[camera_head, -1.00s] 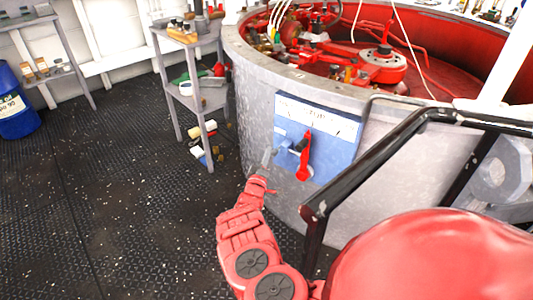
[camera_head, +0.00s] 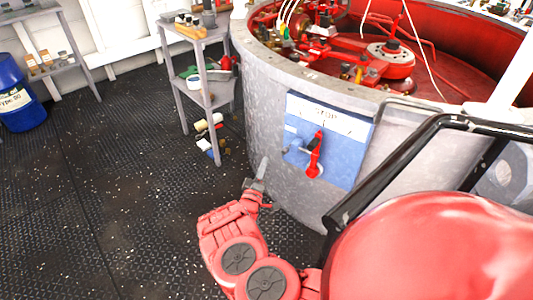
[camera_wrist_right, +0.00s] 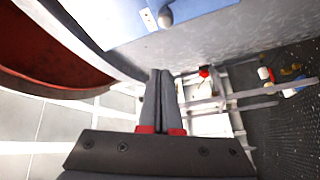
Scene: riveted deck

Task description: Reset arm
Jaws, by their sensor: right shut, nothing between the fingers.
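My right gripper (camera_head: 259,176) is at the end of the red arm in the head view, in front of the grey curved wall and to the lower left of a blue panel. The gripper is apart from the lever. In the right wrist view the two grey fingers (camera_wrist_right: 160,75) are together with nothing between them. The blue panel (camera_wrist_right: 150,20) shows at the top there. My left gripper is not in view.
The round grey tub (camera_head: 262,110) holds red machinery. A black railing (camera_head: 350,205) stands close at the right. A grey shelf stand (camera_head: 212,100) with bottles is behind, and a blue drum (camera_head: 18,100) is at far left. The dark floor between is mostly clear.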

